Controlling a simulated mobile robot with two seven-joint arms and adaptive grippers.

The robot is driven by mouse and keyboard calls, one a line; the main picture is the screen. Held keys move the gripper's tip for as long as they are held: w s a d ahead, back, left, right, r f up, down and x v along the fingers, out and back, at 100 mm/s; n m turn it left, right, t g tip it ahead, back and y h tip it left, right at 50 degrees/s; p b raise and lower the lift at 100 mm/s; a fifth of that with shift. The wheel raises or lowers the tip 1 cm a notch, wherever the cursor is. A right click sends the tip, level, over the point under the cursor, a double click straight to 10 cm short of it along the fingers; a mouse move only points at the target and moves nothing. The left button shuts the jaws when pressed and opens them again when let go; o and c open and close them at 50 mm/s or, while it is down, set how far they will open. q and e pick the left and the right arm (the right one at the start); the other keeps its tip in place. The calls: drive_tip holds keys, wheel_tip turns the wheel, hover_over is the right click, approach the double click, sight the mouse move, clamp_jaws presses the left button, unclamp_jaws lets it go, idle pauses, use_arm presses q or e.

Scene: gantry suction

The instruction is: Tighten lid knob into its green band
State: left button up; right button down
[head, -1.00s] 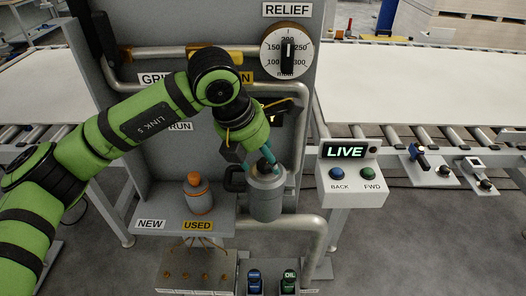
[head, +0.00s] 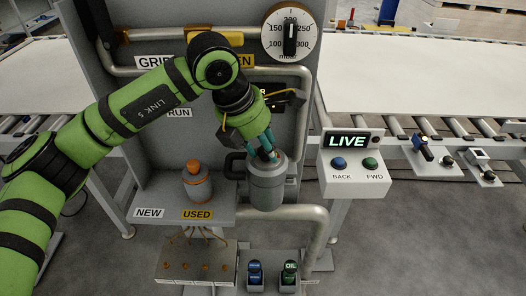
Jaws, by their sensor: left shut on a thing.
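A grey cylindrical canister (head: 267,187) with a dark side handle stands against the grey machine panel, right of the small shelf. My left gripper (head: 264,154) comes down on its top from above, its teal fingers shut. The fingers close around a small dark part at the centre of the lid, which I take to be the lid knob. The fingers hide most of the knob. I cannot make out a green band on the lid. My right gripper is not in view.
An orange-topped grey part (head: 196,180) sits on the shelf (head: 222,215) labelled NEW and USED. A RELIEF dial (head: 290,50) is above. A LIVE control box (head: 352,178) stands to the right. Pipes run close around the canister. Blue and green OIL bottles stand below.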

use_arm(q)
drive_tip(key=shift+f+m+g+h+b, duration=0.15)
drive_tip(key=shift+m+g+h+b, duration=0.15)
drive_tip(key=shift+m+b, duration=0.65)
drive_tip(key=shift+r+m+g, duration=0.2)
drive_tip(key=shift+m+g, duration=0.1)
drive_tip(key=shift+m, duration=0.65)
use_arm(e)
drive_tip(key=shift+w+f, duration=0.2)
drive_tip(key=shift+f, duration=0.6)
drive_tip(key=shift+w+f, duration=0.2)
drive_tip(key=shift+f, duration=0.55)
use_arm(q)
drive_tip(key=shift+w, duration=0.1)
drive_tip(key=o, duration=1.1)
drive_tip(key=shift+d, duration=0.1)
drive_tip(key=v, duration=1.2)
